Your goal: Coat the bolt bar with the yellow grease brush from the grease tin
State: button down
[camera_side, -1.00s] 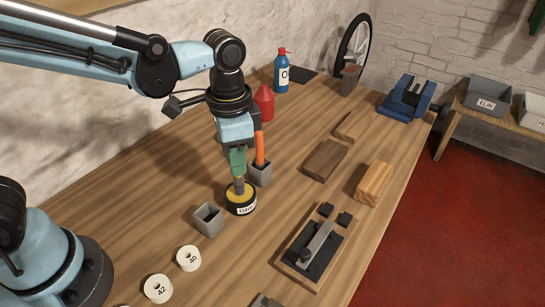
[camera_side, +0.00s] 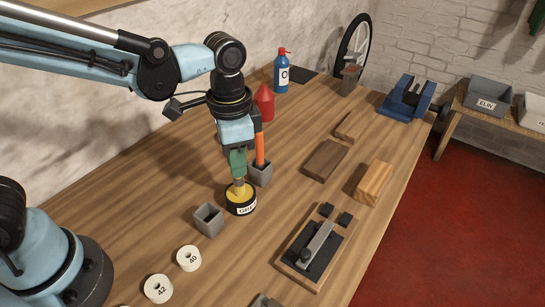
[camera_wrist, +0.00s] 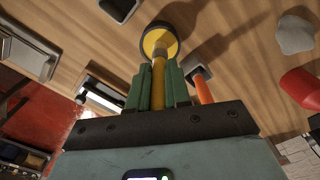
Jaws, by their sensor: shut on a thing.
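My gripper (camera_side: 238,165) has green fingers shut on the yellow grease brush (camera_wrist: 158,82) and points down over the grease tin (camera_side: 241,207). The tin is black and round, with yellow grease inside and a white label. The brush reaches down into it; its tip is hidden, so I cannot tell how deep it sits. The wrist view shows the tin (camera_wrist: 160,31) beyond the fingers (camera_wrist: 158,85). The bolt bar (camera_side: 318,243) is a grey metal strip lying on a dark plate on a wooden board, right of the tin, apart from my gripper.
An empty grey holder (camera_side: 208,221) stands left of the tin. Another holder (camera_side: 261,176) with an orange-handled tool (camera_side: 260,149) stands close behind my gripper. Wooden blocks (camera_side: 325,160) lie at the right. White rolls (camera_side: 189,258) lie in front. Bare bench separates tin and board.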

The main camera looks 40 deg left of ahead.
dwell(0.3)
jog(key=shift+r, duration=3.5)
jog(key=a+r+n, duration=0.1)
jog(key=a+n, duration=0.6)
jog(key=a, duration=0.5)
notch_tip(320, 180, up, 6)
jog(key=f, duration=0.1)
jog(key=w+d, duration=0.2)
jog(key=d, duration=1.3)
jog(key=w+d, duration=0.3)
jog(key=d, duration=1.2)
notch_tip(320, 180, down, 12)
jog(key=shift+s+m, duration=0.3)
jog(key=shift+s, duration=0.05)
